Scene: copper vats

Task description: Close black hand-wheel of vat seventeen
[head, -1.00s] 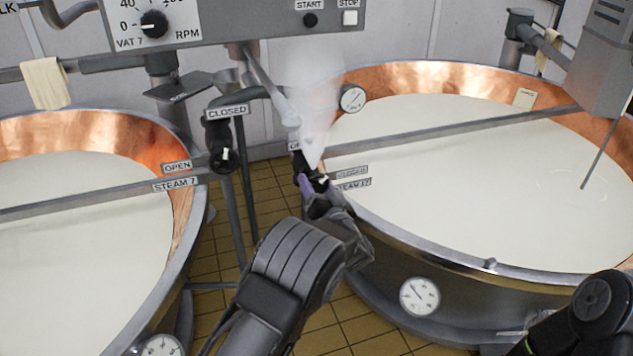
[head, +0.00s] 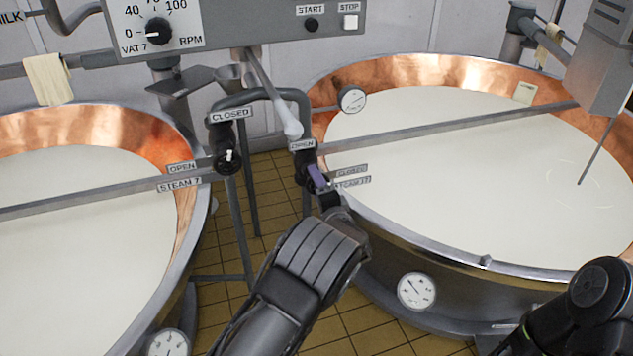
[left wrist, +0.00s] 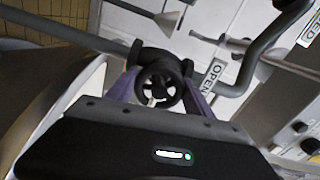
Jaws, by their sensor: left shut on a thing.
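The black hand-wheel (left wrist: 157,72) of the steam 17 valve sits between my left gripper's two purple-grey fingers in the left wrist view. A small white mark shows at the wheel's lower left. In the head view my left gripper (head: 318,179) is shut on the wheel, and its fingers and wrist mostly hide it. The OPEN plate (head: 303,145) is just above the wheel, and the CLOSED plate (head: 351,169) is to its right, over the STEAM 17 plate (head: 353,182). No steam plume shows at the valve. My right gripper is out of view; only part of that arm shows at lower right.
Vat seventeen (head: 485,262), copper-lined and full of white liquid, stands close on the right. The vat 7 tank (head: 196,225) stands on the left, with its own black steam 7 wheel (head: 227,160). A grey control box (head: 265,25) hangs above. Tiled floor shows between the vats.

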